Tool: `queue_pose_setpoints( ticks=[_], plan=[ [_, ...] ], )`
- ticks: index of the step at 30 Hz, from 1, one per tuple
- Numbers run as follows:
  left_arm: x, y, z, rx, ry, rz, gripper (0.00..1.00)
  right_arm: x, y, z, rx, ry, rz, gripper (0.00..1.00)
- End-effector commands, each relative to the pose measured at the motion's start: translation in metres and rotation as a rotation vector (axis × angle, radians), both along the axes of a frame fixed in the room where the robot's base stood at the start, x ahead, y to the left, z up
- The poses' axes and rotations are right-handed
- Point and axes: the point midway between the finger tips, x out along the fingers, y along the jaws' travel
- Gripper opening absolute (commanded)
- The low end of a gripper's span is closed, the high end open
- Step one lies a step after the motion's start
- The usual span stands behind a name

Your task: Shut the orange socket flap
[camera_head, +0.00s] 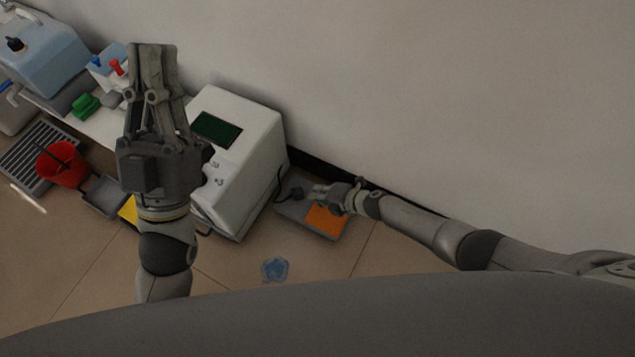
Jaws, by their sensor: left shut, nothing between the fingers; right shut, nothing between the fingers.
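The orange flap (326,222) shows as an orange panel on the front right part of a low grey socket box (297,213), beside the wall. I cannot tell its exact angle. My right gripper (314,192) is shut and empty, over the box just behind the flap; its hand hides part of the box. I cannot tell whether it touches anything. A dark plug-like piece (295,193) with a cable sits at the box's left side. My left gripper (154,48) is shut and empty, raised on the left, far from the flap.
A white device (247,140) with a dark green screen stands left of the socket box. A blue object (275,269) lies in front. The wall runs close behind.

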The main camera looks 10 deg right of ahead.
Motion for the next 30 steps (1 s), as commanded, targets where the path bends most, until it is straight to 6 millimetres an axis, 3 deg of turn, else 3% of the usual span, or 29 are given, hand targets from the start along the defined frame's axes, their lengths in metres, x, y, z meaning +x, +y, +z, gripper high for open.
queue_pose_setpoints(
  ticks=[6,15,30],
  plan=[
    [0.03,-0.004,-0.026,0.064,0.216,0.013,0.0,0.0,0.0,0.014,0.0,-0.001,0.002,0.0],
    [0.056,-0.004,-0.075,0.148,0.513,0.029,0.0,-0.001,0.0,0.029,-0.001,-0.001,0.0,0.0],
    [0.06,0.007,-0.16,0.266,0.963,0.053,0.0,-0.003,0.001,0.051,-0.001,-0.001,0.001,0.0]
  ],
)
